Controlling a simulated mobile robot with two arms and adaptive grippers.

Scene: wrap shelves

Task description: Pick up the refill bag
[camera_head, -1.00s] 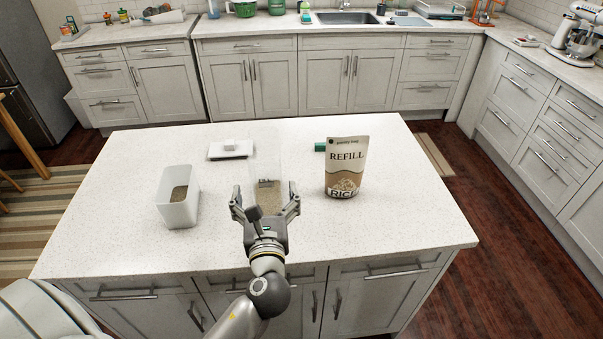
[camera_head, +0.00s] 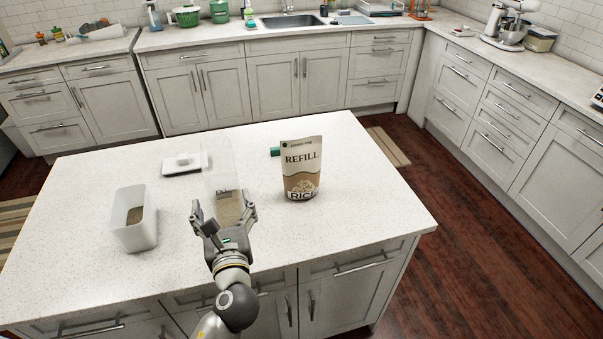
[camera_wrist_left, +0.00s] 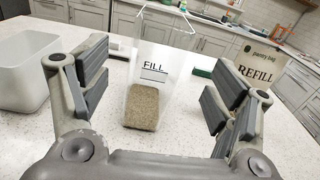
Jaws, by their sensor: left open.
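The refill bag (camera_head: 302,170) is a tan and cream pouch lettered "REFILL" and "RICE". It stands upright on the white island, and its upper part shows at the right of the left wrist view (camera_wrist_left: 262,72). My left gripper (camera_head: 223,210) is open, in front and to the left of the bag. A clear container (camera_head: 230,185) marked "FILL", with grain in its bottom, stands between the spread fingers as seen in the left wrist view (camera_wrist_left: 152,70). I cannot tell whether the fingers reach around it. My right gripper is not in view.
A white open bin (camera_head: 134,225) with grain inside stands on the island's left. A white lid-like piece (camera_head: 182,164) lies behind the clear container. A green item (camera_head: 275,151) lies behind the bag. The island top (camera_head: 365,205) right of the bag is clear.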

